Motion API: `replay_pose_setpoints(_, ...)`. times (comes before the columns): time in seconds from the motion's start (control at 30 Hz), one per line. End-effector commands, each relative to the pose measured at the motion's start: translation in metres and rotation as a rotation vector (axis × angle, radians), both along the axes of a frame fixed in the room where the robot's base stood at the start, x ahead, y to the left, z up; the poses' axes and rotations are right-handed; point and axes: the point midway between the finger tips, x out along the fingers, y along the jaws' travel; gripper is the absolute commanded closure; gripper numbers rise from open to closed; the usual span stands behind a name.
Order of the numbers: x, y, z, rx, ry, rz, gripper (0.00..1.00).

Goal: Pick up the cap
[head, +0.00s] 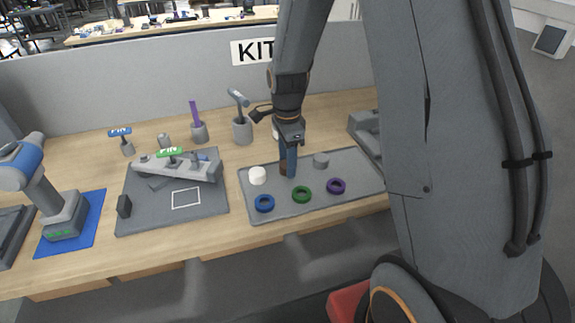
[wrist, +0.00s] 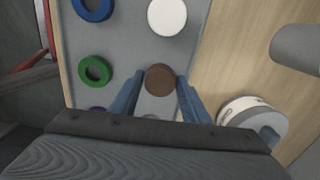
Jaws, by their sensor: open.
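Three short round pieces that could be the cap stand in a row on a grey tray (head: 360,185): a white one (head: 257,175), a brown one (head: 283,169) and a grey one (head: 321,161). My gripper (head: 290,172) is open and points down over the brown piece, partly hiding it in the head view. In the wrist view the brown piece (wrist: 161,78) lies between the blue fingertips of my gripper (wrist: 161,88), with no clear contact. The white piece (wrist: 167,16) is beyond the fingertips there.
Blue (head: 264,203), green (head: 301,194) and purple (head: 336,186) rings lie along the tray's front. A white round object (wrist: 252,118) stands beside the tray. A grey fixture board (head: 140,215) is to the left. Cups with tools (head: 242,131) stand behind.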

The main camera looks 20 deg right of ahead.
Motion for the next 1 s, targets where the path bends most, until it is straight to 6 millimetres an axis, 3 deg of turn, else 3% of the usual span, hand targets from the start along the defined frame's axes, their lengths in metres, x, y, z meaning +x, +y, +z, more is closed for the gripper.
replay_pose_setpoints(0.23, 0.0, 0.0, -0.001, 0.0, 0.0, 0.0, 0.58)
replay_pose_setpoints(0.4, 0.0, 0.0, -0.001, 0.0, 0.0, 0.0, 0.85)
replay_pose_setpoints(0.73, 0.001, 0.0, 0.004, 0.0, -0.003, 0.0, 0.85)
replay_pose_setpoints(1.0, 0.002, 0.0, 0.046, 0.0, -0.006, 0.0, 0.85)
